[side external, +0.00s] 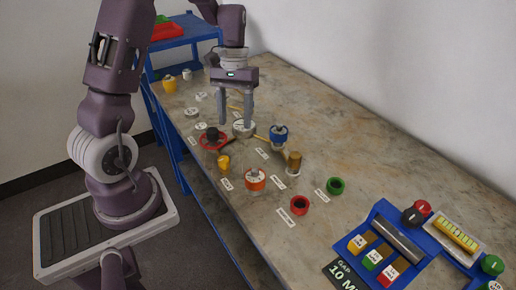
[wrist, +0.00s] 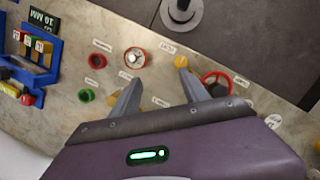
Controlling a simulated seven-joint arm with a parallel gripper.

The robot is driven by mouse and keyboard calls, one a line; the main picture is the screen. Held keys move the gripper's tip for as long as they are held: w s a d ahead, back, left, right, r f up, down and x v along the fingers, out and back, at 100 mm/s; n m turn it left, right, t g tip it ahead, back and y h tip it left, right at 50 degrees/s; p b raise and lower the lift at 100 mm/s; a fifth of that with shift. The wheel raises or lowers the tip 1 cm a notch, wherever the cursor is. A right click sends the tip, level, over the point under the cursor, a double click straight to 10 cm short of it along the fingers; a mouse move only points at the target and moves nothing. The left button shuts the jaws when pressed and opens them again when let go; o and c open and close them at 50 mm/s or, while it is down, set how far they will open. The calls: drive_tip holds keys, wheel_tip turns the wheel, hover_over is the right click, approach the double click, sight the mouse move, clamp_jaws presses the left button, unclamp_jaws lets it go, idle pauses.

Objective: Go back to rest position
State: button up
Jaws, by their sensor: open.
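My gripper (side external: 235,120) points down over the middle of the bench, its two fingers apart and nothing seen between them. In the side external view its tips are close to a white flanged piece (side external: 243,129); I cannot tell whether they touch it. In the wrist view the open fingers (wrist: 158,77) show at the lower middle, and my gripper's body hides the bench below. A red handwheel with a dark hub (side external: 212,139) is left of my gripper. A blue-topped vessel (side external: 278,132) is to its right.
A brass-coloured cylinder (side external: 294,163), a yellow piece (side external: 224,162), a red ring (side external: 299,204) and a green ring (side external: 335,186) stand among paper labels. A blue rack (side external: 384,212) with blocks is at the right. A blue shelf (side external: 190,30) stands behind. The bench's far right side is clear.

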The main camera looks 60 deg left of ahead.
drive_tip(key=s+d+r+m+t+y, duration=0.1)
drive_tip(key=s+d+r+m+t, duration=0.2)
drive_tip(key=d+r, duration=0.7)
drive_tip(key=s+d+r+m+t, duration=0.2)
drive_tip(key=s+d, duration=0.1)
drive_tip(key=s, duration=0.3)
drive_tip(key=s+d+r+m+t+y, duration=0.1)
drive_tip(key=s+d+r+m+t, duration=0.1)
drive_tip(key=s, duration=0.4)
drive_tip(key=shift+s+d+r+m, duration=0.3)
drive_tip(key=shift+d+r, duration=0.2)
drive_tip(key=shift+r, duration=0.2)
